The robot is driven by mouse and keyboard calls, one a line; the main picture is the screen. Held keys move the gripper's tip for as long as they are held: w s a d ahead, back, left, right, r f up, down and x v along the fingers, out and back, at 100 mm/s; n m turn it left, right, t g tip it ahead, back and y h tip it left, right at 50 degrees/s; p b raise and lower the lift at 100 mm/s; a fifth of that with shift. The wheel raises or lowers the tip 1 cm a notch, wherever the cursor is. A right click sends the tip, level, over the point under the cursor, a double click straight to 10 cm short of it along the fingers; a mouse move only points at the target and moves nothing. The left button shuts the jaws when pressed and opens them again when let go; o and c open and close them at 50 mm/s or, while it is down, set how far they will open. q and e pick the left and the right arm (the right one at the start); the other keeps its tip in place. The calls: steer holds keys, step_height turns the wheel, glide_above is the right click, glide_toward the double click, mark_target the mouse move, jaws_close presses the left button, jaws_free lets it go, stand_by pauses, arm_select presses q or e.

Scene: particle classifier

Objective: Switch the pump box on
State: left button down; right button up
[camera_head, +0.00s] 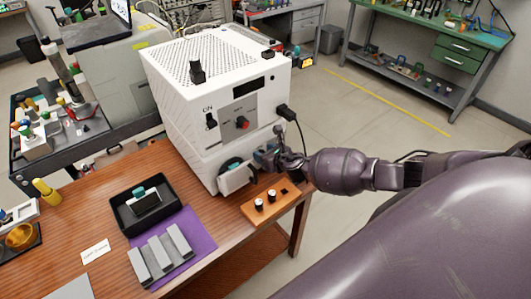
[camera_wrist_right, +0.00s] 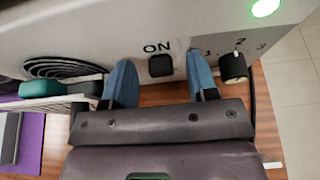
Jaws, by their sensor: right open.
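The pump box (camera_head: 237,179), a small white box with a round black grille, stands at the foot of a larger white machine. In the right wrist view its pale panel (camera_wrist_right: 195,18) carries a black switch (camera_wrist_right: 161,66) under the word ON. A black knob (camera_wrist_right: 234,66) marked 1, 2, 3 is to the right, and a green light (camera_wrist_right: 265,8) glows above it. My right gripper (camera_head: 272,157) is at the box's right end. It is open, blue fingertips (camera_wrist_right: 161,82) on either side of the switch in the picture; contact cannot be told. My left gripper is not in view.
The larger white machine (camera_head: 217,67) stands behind with its own ON switch and red knob. A black tray (camera_head: 122,212) and purple mat (camera_head: 201,246) lie left on the table.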

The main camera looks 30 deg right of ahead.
steer(key=shift+s, duration=0.1)
steer(key=p+v, duration=0.1)
steer(key=v, duration=0.9)
steer(key=shift+s+r, duration=0.15)
steer(key=shift+s, duration=0.15)
steer(key=s+a+r+m+y, duration=0.1)
steer(key=s+a+m, duration=0.1)
steer(key=a+m, duration=0.65)
steer(key=s+a+m+y, duration=0.1)
steer(key=a+m, duration=0.2)
steer(key=m, duration=1.1)
steer(key=s+f+m+h, duration=0.1)
steer(key=s+f+m, duration=0.1)
steer(key=s+m, duration=0.2)
steer(key=s+f+m+g+h+b, duration=0.1)
steer(key=s+f+m, duration=0.1)
steer(key=s+m, duration=0.3)
steer(key=s+f+m+h, duration=0.1)
steer(key=s+f+m, duration=0.1)
steer(key=s+m, duration=0.2)
steer(key=s, duration=0.3)
steer(key=shift+s+d+f+g, duration=0.2)
steer(key=shift+s+f+g, duration=0.05)
steer(key=shift+f+g, duration=0.15)
